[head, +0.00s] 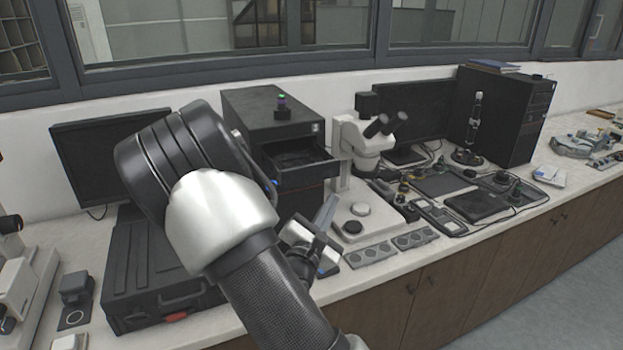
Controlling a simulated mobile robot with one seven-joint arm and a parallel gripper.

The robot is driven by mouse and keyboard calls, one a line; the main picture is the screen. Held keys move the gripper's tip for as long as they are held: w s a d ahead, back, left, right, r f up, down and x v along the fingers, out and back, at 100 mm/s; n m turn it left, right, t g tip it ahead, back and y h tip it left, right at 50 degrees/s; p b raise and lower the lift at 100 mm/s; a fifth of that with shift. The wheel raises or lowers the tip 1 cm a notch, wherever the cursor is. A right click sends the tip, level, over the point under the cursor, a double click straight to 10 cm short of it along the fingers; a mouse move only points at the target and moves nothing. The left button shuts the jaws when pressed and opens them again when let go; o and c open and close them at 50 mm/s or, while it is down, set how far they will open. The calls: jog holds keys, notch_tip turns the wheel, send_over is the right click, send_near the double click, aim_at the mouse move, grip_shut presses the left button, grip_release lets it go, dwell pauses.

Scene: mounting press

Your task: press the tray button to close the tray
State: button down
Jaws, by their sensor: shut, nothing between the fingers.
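The mounting press (262,105) is a black box-shaped unit on the bench, left of the microscope. Its tray (300,168) is pulled out from the front, open at the top. A small light mark (316,127) shows on the front at the upper right. I cannot tell which part is the tray button. My gripper (316,244) is shut and empty, below and in front of the tray, apart from it as far as I can see. My arm hides the lower left of the press front.
A white microscope (357,150) stands close at the right of the press. A small dark item with a green top (282,107) stands on the press. A black case (150,275) lies at left. Grey round-dial strips (370,254) lie near the bench edge.

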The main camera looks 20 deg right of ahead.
jog(key=shift+w+a+b, duration=0.15)
jog(key=shift+w+b, duration=0.15)
jog(key=shift+w, duration=3.9)
jog(key=shift+w, duration=0.15)
jog(key=shift+w, duration=0.3)
jog(key=shift+w, duration=0.35)
jog(key=shift+s, duration=3.3)
